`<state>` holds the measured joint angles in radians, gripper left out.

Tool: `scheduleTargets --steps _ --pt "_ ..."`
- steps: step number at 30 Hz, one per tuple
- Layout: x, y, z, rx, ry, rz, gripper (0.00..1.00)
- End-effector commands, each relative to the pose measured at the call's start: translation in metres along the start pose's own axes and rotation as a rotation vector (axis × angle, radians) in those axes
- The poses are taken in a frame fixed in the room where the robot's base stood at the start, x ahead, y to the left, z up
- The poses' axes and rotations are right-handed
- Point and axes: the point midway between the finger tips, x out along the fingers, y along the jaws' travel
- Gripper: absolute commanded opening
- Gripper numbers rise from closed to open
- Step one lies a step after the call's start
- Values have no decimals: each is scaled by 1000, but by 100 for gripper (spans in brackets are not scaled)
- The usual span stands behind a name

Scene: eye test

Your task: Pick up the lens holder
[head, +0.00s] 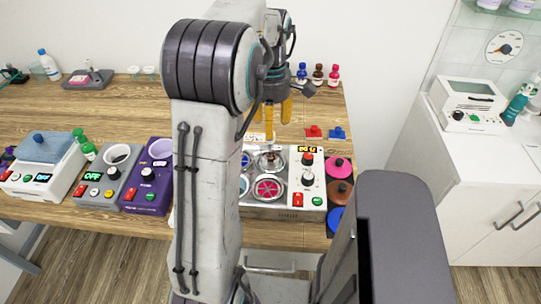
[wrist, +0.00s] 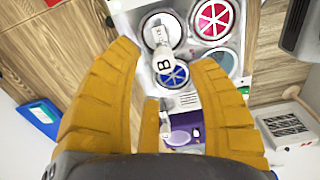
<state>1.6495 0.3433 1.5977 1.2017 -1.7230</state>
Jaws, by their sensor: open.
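My gripper (head: 278,129) hangs above the back edge of a panelled device (head: 284,213), with its yellow fingers apart. In the wrist view my gripper (wrist: 165,54) is open and empty. A small pale piece marked B (wrist: 162,48) shows between the fingers, over a round metal recess and beside a blue spoked disc (wrist: 174,76). It may be the lens holder, but I cannot tell for sure. In the head view the metal recess (head: 270,160) holds something small and unclear. The fingers look apart from it.
A red spoked disc (head: 268,188) and a teal disc (wrist: 218,61) sit in the same device. Pink, brown and blue round pieces (head: 339,168) line its right side. A purple device (head: 149,180) stands left, and red and blue blocks (head: 314,132) lie behind right.

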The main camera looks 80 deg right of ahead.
Motion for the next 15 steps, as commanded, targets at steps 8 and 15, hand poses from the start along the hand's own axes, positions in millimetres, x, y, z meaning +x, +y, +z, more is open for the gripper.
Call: scheduleTargets --steps 8,15 --pt "32 -5 0 1 0 -2 52" --pt "47 -4 0 2 0 0 52"
